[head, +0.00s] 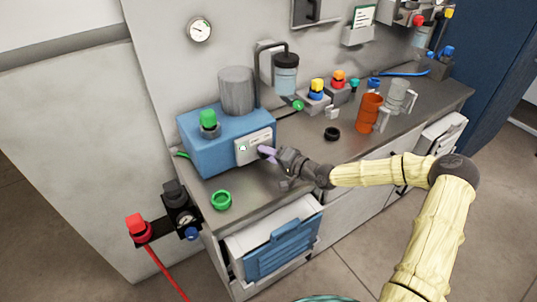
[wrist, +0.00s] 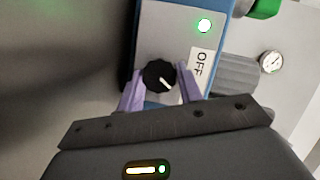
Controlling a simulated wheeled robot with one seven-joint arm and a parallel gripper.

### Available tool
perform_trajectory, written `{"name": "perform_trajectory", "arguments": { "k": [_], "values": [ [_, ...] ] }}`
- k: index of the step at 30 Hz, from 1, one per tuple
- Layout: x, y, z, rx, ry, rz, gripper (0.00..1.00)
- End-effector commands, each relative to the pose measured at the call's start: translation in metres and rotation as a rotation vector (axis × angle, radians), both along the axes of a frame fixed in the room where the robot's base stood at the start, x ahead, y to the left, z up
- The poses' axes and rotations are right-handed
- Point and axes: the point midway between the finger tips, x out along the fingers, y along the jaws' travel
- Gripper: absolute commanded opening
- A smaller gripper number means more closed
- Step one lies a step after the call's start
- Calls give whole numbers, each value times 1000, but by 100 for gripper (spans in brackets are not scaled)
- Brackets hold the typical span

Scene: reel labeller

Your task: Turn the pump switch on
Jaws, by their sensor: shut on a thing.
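The pump is a blue box (head: 218,145) on the counter, with a grey cylinder and a green cap on top. Its pale front panel (head: 256,146) bears a lit green lamp, which also shows in the wrist view (wrist: 204,26). In the wrist view the pump switch is a round black knob (wrist: 158,74) with a white pointer line slanting to the lower right. In the head view the fingers hide the knob.
A green ring (head: 221,200) lies at the counter's front left and a black ring (head: 331,134) farther right. An orange cup (head: 368,112) stands beyond. Below, an open drawer (head: 280,245) juts out. A red-capped valve (head: 137,228) is at the left end.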

Motion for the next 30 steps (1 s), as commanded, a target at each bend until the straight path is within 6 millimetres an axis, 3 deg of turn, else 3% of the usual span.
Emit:
{"name": "perform_trajectory", "arguments": {
  "k": [10,26,27,30],
  "values": [
    [1,-1,-4,150,102,-2,13],
    [0,-1,-3,174,121,-1,13],
    [0,-1,-3,174,121,-1,42],
    [0,-1,-3,173,120,-1,57]
  ]
}}
